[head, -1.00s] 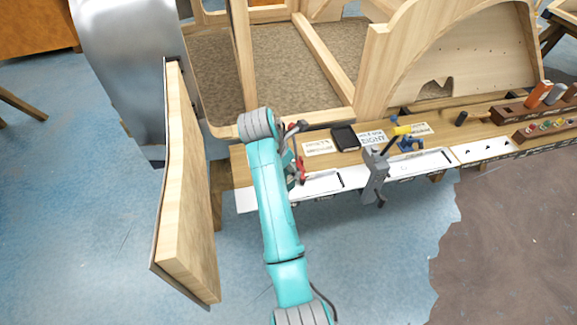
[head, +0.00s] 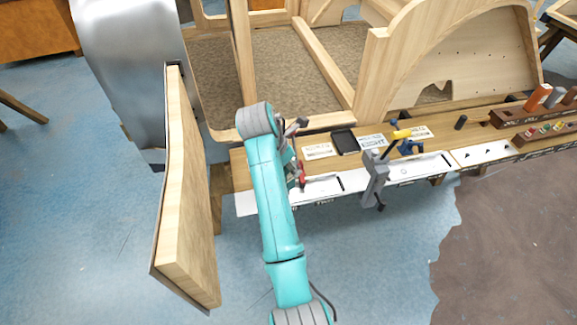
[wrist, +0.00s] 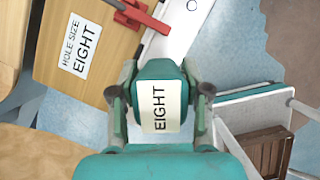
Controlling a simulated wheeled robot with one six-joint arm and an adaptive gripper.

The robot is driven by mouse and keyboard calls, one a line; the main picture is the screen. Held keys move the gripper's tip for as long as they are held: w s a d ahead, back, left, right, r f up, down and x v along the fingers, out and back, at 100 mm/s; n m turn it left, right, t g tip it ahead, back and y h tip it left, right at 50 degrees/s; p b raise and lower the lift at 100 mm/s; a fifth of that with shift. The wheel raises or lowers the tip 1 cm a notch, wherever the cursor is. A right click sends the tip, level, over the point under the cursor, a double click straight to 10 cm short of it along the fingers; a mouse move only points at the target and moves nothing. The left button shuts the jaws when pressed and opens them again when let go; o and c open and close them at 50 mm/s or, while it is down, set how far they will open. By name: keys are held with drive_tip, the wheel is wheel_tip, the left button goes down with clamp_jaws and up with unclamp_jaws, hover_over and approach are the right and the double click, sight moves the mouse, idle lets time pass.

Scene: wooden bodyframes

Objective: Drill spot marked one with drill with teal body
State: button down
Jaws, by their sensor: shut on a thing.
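In the wrist view my gripper (wrist: 160,90) is shut on the teal drill (wrist: 150,68), with one finger on each side of its body. A pale label on the drill reads EIGHT. The drill's bit is hidden. In the head view my arm hides most of the gripper and drill beside the workbench (head: 238,172). White strips (head: 410,168) lie along the bench's front edge. Their lettering is too small to read surely, and I cannot make out a spot marked one.
A red clamp (wrist: 138,16) grips the bench edge near a card (wrist: 80,46) reading HOLE SIZE EIGHT. An upright wooden panel (head: 185,190) is left of my arm. Blue floor in front is open.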

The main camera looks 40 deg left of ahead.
drive_tip(key=shift+r, duration=3.1)
